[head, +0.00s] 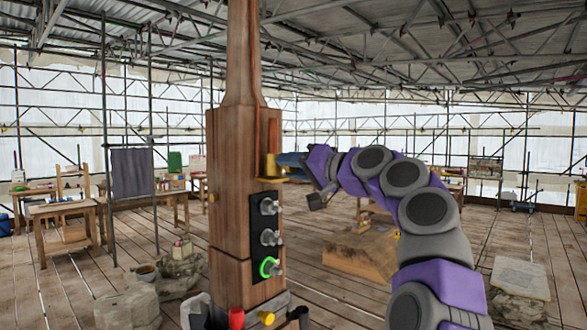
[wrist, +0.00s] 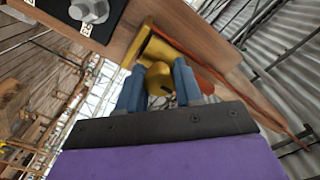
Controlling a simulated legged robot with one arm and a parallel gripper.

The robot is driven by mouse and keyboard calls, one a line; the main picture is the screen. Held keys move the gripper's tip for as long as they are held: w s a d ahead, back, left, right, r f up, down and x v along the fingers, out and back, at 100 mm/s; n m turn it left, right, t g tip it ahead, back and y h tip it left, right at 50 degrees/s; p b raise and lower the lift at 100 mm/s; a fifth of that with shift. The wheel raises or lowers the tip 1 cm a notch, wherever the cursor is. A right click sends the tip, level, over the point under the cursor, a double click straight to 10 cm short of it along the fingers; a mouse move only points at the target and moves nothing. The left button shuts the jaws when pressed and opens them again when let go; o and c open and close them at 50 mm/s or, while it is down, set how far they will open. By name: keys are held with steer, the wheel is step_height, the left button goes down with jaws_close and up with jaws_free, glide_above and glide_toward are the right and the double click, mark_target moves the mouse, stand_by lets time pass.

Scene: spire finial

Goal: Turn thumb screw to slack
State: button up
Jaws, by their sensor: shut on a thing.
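A brass thumb screw (wrist: 159,78) with a rounded head sits between the two blue fingers of my gripper (wrist: 159,72) in the wrist view. My gripper is shut on it. Behind the screw a brass bracket (wrist: 151,46) is fixed to the wooden post. In the head view my gripper (head: 288,161) reaches in from the right to the brass bracket (head: 270,168) on the post's right side. The screw's head is hidden there by the fingers. The screw's turn angle cannot be told.
The wooden spire post (head: 230,165) stands upright in front. A red knob (head: 236,318) and a yellow knob (head: 265,318) sit at the base. Workbenches and stone blocks stand behind.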

steer(key=shift+w+f, duration=0.1)
steer(key=shift+f, duration=0.15)
steer(key=o, duration=0.9)
steer(key=shift+w, duration=0.2)
steer(key=shift+o, duration=0.6)
steer(key=shift+a, duration=0.1)
steer(key=shift+s+a+r, duration=0.1)
steer(key=shift+s+a, duration=0.05)
steer(key=b+v, duration=0.2)
steer(key=v, duration=1.5)
steer(key=shift+d, duration=0.25)
